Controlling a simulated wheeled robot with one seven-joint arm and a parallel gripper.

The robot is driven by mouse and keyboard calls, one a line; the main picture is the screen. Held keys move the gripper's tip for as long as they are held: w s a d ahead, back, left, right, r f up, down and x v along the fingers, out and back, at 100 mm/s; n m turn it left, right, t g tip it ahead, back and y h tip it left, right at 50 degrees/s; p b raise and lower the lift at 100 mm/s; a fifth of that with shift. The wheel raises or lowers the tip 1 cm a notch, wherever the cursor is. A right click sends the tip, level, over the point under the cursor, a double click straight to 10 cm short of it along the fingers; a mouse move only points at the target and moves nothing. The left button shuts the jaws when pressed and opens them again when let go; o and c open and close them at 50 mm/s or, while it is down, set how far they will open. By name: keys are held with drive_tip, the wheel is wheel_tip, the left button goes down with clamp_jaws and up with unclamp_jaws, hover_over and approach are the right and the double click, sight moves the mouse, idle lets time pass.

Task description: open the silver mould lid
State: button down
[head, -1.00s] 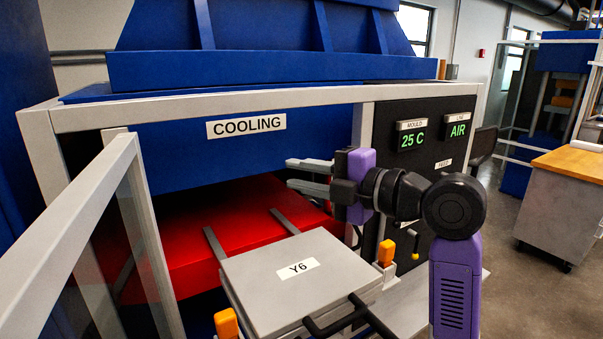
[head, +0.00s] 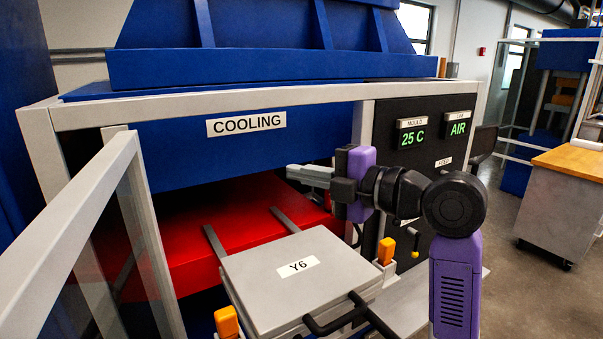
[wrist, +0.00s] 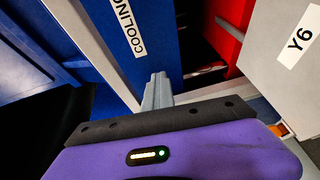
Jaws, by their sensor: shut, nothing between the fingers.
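The silver mould (head: 290,277), with a flat lid labelled Y6, sits in front of the red platen in the head view. Its lid lies flat and closed. A black bar handle (head: 338,318) is on its front edge. The mould's lid also shows at the right of the wrist view (wrist: 281,68). My gripper (head: 292,171) is shut and empty, with its fingers together. It is above and behind the mould, by the press opening, pointing left in the head view. In the wrist view the fingers (wrist: 158,82) point toward the blue COOLING panel, apart from the lid.
The blue COOLING press (head: 270,150) and its pale frame (head: 240,103) stand close behind my gripper. Orange clamps (head: 386,250) flank the mould. An open glazed door (head: 90,220) is at the left. A wooden-topped cabinet (head: 568,165) stands at the far right, with clear floor before it.

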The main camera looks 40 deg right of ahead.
idle(0.8)
drive_tip(key=c, duration=1.7)
unclamp_jaws()
drive_tip(key=b+v, duration=0.1)
drive_tip(key=v, duration=0.6)
drive_tip(key=shift+s+b, duration=0.35)
drive_tip(key=shift+d, duration=0.1)
